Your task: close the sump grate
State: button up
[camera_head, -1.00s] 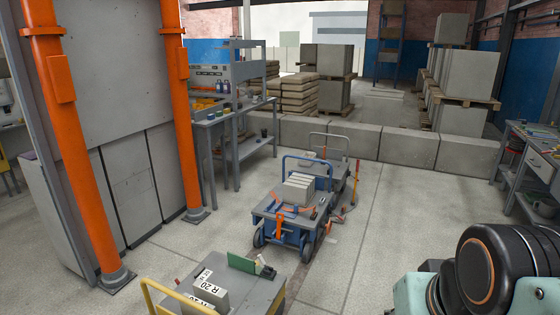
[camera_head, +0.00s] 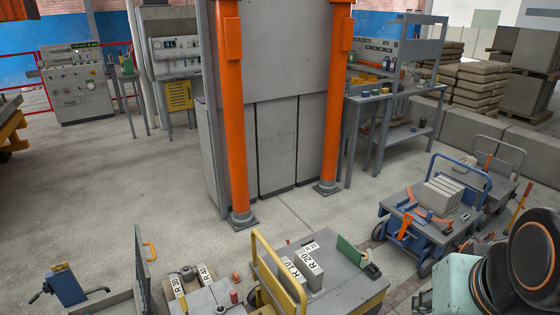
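A grey upright panel (camera_head: 143,272) with an orange handle (camera_head: 150,250) stands at the lower left, seen nearly edge-on. It rises beside a grey frame or box edge (camera_head: 108,303) cut off by the bottom of the picture. This may be the sump grate standing open; I cannot tell for sure. Its lower end and any opening below are out of the picture. Only teal and black links of my own arm show at the lower right. My gripper is not in view.
A blue device with a crank (camera_head: 66,287) stands left of the panel. A yellow-handled cart (camera_head: 335,270) with labelled blocks and a blue cart (camera_head: 428,217) stand to the right. Orange columns (camera_head: 232,120) rise in the middle. Open floor (camera_head: 110,185) lies at the left.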

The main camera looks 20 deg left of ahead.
aim_at(148, 278)
jog(key=i+l+u, duration=0.15)
jog(key=u, duration=0.3)
jog(key=i+l+u, duration=0.15)
jog(key=u, duration=0.3)
jog(key=i+l+u, duration=0.1)
jog(key=l+u, duration=0.6)
jog(key=u, duration=0.2)
jog(key=i+l+u, duration=0.1)
jog(key=l+u, duration=0.7)
jog(key=l, duration=0.15)
jog(key=i, duration=0.05)
